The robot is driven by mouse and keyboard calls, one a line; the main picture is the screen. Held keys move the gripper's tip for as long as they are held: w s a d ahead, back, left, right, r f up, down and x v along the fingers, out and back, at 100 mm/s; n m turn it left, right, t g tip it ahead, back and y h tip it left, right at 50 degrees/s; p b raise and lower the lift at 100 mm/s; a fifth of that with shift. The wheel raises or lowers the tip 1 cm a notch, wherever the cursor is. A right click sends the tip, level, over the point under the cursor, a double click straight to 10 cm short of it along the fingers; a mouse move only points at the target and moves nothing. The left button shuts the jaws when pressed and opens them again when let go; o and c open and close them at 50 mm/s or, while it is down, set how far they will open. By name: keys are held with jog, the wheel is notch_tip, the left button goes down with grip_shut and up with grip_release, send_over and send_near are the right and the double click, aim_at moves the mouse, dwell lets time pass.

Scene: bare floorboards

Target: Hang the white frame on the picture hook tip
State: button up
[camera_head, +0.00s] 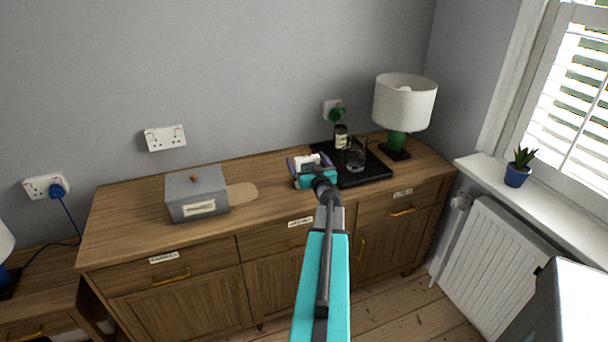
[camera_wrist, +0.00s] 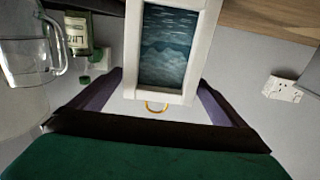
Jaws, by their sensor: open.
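The white frame (camera_wrist: 187,50) holds a picture of blue-green water. It stands between the two spread purple fingers of my gripper (camera_wrist: 160,78) in the wrist view, with a gap to at least one finger. A small golden ring (camera_wrist: 155,106) shows at the frame's edge nearest the palm; I cannot tell whether it belongs to the frame or is a hook. In the head view, my gripper (camera_head: 307,165) is at the back of the sideboard, with a bit of the white frame (camera_head: 306,160) beyond it. No picture hook can be clearly made out on the wall.
The wooden sideboard (camera_head: 130,217) bears a grey box (camera_head: 195,190) at left. To the right are a black tray (camera_head: 374,172), a glass jug (camera_head: 355,157), a labelled bottle (camera_head: 341,137) and a white-shaded lamp (camera_head: 404,100). The wall above has sockets (camera_head: 165,138) and is otherwise bare.

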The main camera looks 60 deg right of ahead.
jog(key=c, duration=1.3)
jog(key=shift+r, duration=0.15)
jog(key=shift+r, duration=0.35)
notch_tip(320, 180, up, 3)
jog(key=shift+r, duration=0.1)
jog(key=v, duration=0.2)
jog(key=a+p+v, duration=0.1)
jog(key=v, duration=0.2)
jog(key=w+p+v, duration=0.1)
jog(key=v, duration=0.2)
jog(key=shift+s+a+r, duration=0.1)
jog(key=shift+a+r, duration=0.15)
jog(key=shift+a, duration=0.05)
